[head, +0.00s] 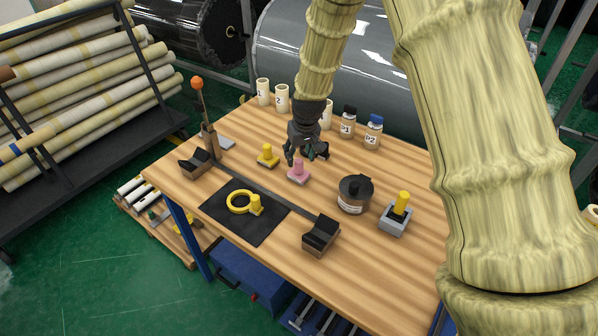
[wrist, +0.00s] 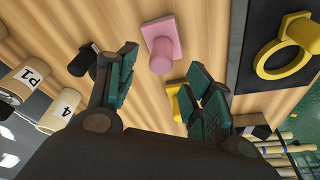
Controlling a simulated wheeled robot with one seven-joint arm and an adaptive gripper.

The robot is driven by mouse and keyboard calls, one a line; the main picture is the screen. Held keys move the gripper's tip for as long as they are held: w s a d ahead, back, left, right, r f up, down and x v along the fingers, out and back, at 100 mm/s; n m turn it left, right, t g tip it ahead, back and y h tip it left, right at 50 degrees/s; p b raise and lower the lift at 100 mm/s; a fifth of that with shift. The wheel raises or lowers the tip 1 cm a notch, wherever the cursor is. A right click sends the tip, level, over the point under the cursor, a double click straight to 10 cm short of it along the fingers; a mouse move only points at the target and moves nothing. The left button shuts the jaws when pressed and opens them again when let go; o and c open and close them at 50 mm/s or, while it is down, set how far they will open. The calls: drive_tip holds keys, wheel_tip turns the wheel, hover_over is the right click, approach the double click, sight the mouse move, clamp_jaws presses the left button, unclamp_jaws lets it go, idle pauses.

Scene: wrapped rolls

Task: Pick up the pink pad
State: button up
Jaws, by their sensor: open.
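The pink pad (head: 298,173) stands on the wooden table, a square plate with a round knob on top. It also shows in the wrist view (wrist: 162,45), upper middle, ahead of the fingers. My gripper (head: 306,152) is open and empty, above and just behind the pink pad in the head view. In the wrist view my gripper (wrist: 160,90) has its two green-padded fingers spread apart, with the pad lying beyond the gap between them. The pad and fingers appear apart.
A yellow pad (head: 268,157) stands close left of the pink one. A black mat (head: 232,224) holds a yellow ring (head: 239,202) and a yellow piece. A round dark tin (head: 355,195), a grey block (head: 396,219) and labelled bottles (head: 373,133) stand to the right. A post (head: 205,120) rises at left.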

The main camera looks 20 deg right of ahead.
sight(299, 160)
drive_tip(key=shift+p+x, duration=0.8)
drive_tip(key=shift+x, duration=1.25)
drive_tip(key=shift+s, duration=0.1)
clamp_jaws()
